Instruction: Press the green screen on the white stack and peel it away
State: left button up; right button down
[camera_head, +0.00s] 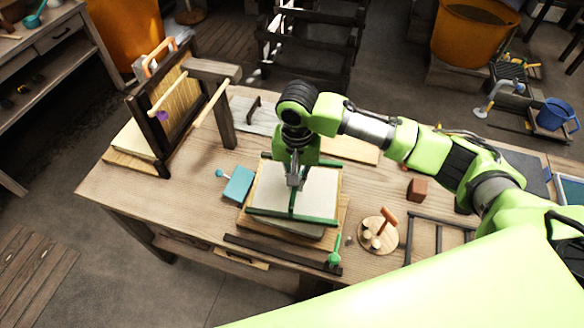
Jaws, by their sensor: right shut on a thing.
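The white stack (284,229) sits on a wooden board (243,219) in the middle of the workbench. The green screen (300,215), a green frame with a bar across its middle, lies over the top of the stack. I cannot tell whether it touches the stack all over. My right gripper (293,182) points down from above and is shut on the screen's middle bar. The arm hides part of the screen's far side. My left gripper is not in view.
A blue block (239,184) lies left of the stack. A round wooden dish (378,236) and a green-handled tool (335,250) are at its right front. A dark bar (270,252) lies along the front. A wooden frame with a hanging mould (172,105) stands at left.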

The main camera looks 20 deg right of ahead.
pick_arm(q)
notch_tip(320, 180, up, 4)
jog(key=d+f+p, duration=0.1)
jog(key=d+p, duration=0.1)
pick_arm(e)
jog(key=shift+w+d+f+m, duration=0.15)
jog(key=shift+w+f+m, duration=0.5)
jog(key=shift+f, duration=0.4)
jog(key=shift+w+a+f, duration=0.15)
jog(key=shift+w+f, duration=0.05)
jog(key=shift+f, duration=0.4)
jog(key=shift+w+a+f, duration=0.1)
jog(key=shift+w+f, duration=0.1)
jog(key=shift+f, duration=0.4)
jog(key=shift+d+f+b, duration=0.15)
jog(key=shift+f+b, duration=0.4)
jog(key=shift+b, duration=0.4)
notch_tip(320, 180, down, 5)
jog(key=b, duration=0.6)
jog(key=shift+r, duration=0.15)
jog(key=shift+f+b, duration=0.4)
jog(key=shift+b, duration=0.1)
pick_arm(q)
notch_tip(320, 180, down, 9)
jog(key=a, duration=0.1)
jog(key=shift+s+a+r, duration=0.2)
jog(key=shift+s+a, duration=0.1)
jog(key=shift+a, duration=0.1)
